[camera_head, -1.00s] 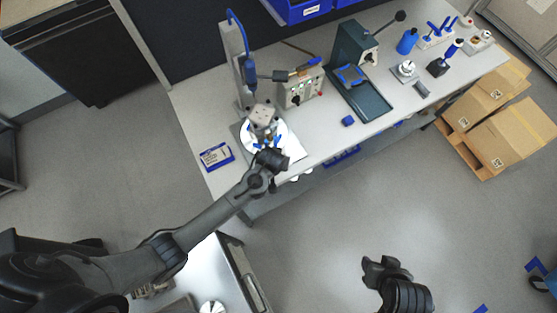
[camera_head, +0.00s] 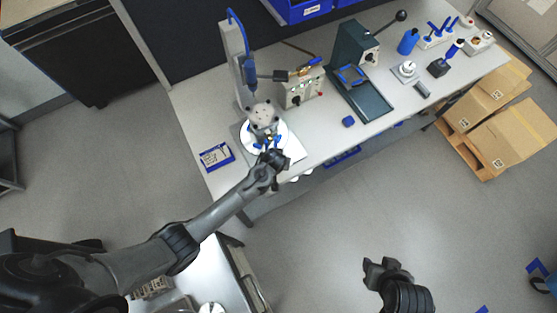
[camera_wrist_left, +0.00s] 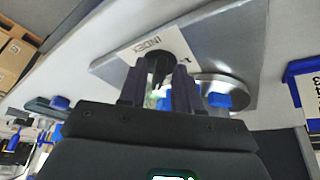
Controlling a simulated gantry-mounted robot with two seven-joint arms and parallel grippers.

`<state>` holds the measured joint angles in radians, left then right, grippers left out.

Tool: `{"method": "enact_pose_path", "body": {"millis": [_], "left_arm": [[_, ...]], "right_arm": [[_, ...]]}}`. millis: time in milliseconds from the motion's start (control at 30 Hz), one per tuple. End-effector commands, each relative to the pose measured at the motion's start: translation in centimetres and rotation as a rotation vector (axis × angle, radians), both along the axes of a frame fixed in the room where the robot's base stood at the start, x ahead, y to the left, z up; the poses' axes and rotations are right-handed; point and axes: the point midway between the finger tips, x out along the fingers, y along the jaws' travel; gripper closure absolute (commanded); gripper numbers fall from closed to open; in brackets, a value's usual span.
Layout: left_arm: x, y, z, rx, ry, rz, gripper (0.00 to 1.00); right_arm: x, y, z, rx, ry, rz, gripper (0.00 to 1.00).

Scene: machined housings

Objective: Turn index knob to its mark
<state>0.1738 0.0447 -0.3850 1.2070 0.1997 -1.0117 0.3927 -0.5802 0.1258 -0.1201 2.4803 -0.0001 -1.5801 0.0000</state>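The index knob (camera_wrist_left: 159,66) is black and stands by a white label reading INDEX (camera_wrist_left: 150,42) on a grey plate in the left wrist view. My left gripper (camera_wrist_left: 157,84) has its two dark fingers apart, one on each side of the knob; I cannot tell whether they touch it. In the head view, my left gripper (camera_head: 272,158) is at the front of the fixture (camera_head: 263,118), which carries a grey machined part over a white disc. The knob's mark is not clear. My right gripper (camera_head: 378,268) is open and empty over the floor, away from the bench.
A blue-framed card (camera_head: 216,156) lies left of the fixture. A control box (camera_head: 303,88) and a green press (camera_head: 360,85) stand to its right. A small blue block (camera_head: 348,121) lies on the bench (camera_head: 318,140). Cardboard boxes (camera_head: 512,135) stand beyond its right end.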

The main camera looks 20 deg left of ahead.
Motion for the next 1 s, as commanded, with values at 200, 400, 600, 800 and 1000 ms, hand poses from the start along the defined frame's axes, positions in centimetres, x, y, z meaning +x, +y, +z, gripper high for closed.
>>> {"method": "enact_pose_path", "body": {"millis": [200,400,600,800,1000], "left_arm": [[0.0,0.0,0.0,0.000,0.000,0.000,1.00],[0.0,0.0,0.1,0.001,0.000,-0.012,1.00],[0.0,0.5,0.5,0.001,0.001,-0.183,1.00],[0.1,0.8,0.2,0.001,0.001,-0.391,1.00],[0.1,0.8,0.0,0.001,-0.001,-0.459,1.00]], "right_arm": [[0.0,0.1,0.0,0.005,0.000,-0.004,0.54],[0.0,0.2,0.2,0.009,0.000,-0.006,0.54],[0.0,0.2,1.9,0.009,0.000,-0.006,0.54],[0.0,0.2,2.8,0.009,-0.001,-0.005,0.54],[0.0,0.1,2.9,0.004,0.000,-0.002,0.54]]}}
